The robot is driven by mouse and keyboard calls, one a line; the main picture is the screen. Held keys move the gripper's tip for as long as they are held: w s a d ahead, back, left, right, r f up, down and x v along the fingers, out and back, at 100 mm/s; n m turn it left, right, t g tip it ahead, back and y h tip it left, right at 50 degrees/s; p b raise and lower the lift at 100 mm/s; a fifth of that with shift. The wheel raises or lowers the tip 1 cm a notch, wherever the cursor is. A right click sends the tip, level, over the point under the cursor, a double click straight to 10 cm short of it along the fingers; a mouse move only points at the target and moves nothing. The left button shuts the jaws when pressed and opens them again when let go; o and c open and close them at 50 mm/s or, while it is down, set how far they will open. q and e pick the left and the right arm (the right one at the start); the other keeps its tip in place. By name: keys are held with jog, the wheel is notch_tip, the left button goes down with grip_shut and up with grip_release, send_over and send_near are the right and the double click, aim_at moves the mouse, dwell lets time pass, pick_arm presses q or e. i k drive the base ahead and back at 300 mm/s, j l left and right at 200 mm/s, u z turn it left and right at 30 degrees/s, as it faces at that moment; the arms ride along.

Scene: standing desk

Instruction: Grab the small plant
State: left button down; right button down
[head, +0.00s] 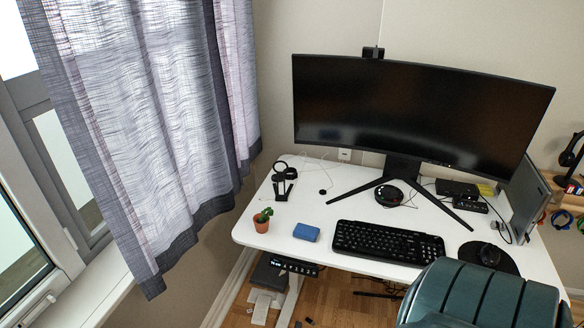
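The small plant (263,220) is a green cactus in a terracotta-coloured pot. It stands upright on the white desk (300,213), near the front left corner. Nothing is in front of it. Neither of my grippers shows in the head view, so I cannot see whether they are open or shut.
A blue box (306,232) lies right of the plant, and a black stand (283,181) is behind it. A teal chair back (480,295) blocks the front right. A curtain (165,110) hangs left.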

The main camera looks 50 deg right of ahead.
aim_at(261, 220)
jog(key=z, duration=1.3)
